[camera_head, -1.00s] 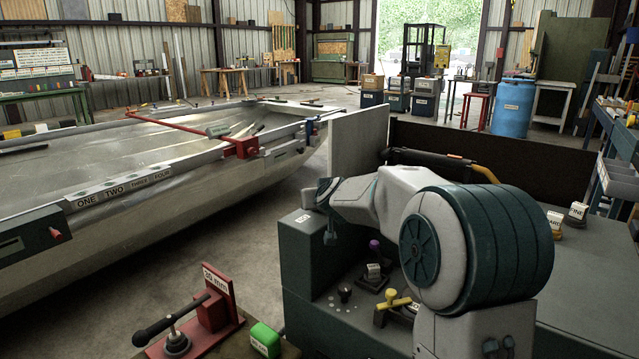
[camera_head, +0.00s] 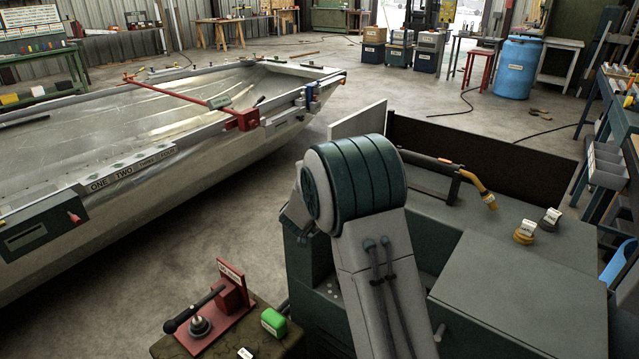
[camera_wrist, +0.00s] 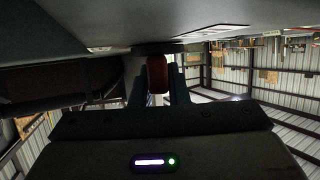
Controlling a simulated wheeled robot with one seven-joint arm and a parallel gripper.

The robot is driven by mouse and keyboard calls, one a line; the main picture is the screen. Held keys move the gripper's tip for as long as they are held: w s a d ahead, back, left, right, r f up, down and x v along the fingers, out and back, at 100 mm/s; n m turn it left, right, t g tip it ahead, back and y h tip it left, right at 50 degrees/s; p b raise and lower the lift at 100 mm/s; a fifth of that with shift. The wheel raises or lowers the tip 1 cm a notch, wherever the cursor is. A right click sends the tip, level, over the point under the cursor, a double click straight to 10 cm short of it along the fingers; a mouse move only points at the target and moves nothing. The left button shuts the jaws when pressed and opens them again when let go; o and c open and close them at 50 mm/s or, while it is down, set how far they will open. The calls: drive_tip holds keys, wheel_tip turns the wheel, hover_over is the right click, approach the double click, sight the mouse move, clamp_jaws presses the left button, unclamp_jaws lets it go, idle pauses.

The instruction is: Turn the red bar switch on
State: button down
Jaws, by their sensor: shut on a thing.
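In the wrist view, my gripper (camera_wrist: 158,82) has its two dark fingers on either side of a red bar (camera_wrist: 157,70) and is shut on it. The red bar looks like the switch handle. It meets a dark round base (camera_wrist: 158,48) on a grey panel (camera_wrist: 190,22). Pale labels sit on the panel to both sides. I cannot read the labels or tell the switch's setting. In the head view my arm hides the gripper and this red bar.
In the head view a green cabinet (camera_head: 520,295) stands behind and right of my arm. A red clamp fixture (camera_head: 232,292) and a green block (camera_head: 273,321) sit on a bench at the lower left. A metal hull (camera_head: 150,190) fills the left. Open floor lies behind.

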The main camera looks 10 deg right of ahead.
drive_tip(key=shift+r+m+g+h+p, duration=0.2)
drive_tip(key=shift+m+g+h+p, duration=1)
drive_tip(key=shift+p, duration=2.4)
drive_tip(key=m+h+p, duration=0.2)
drive_tip(key=shift+f+g+p, duration=0.15)
drive_tip(key=shift+g+p, duration=0.15)
drive_tip(key=shift+p, duration=0.1)
drive_tip(key=shift+f+m+g+p, duration=0.15)
drive_tip(key=shift+m+g+p, duration=0.15)
drive_tip(key=shift+m+p, duration=0.1)
drive_tip(key=c, duration=1.4)
unclamp_jaws()
drive_tip(key=b+v, duration=0.1)
drive_tip(key=v, duration=1.2)
drive_tip(key=shift+s+a, duration=0.25)
drive_tip(key=shift+a, duration=0.1)
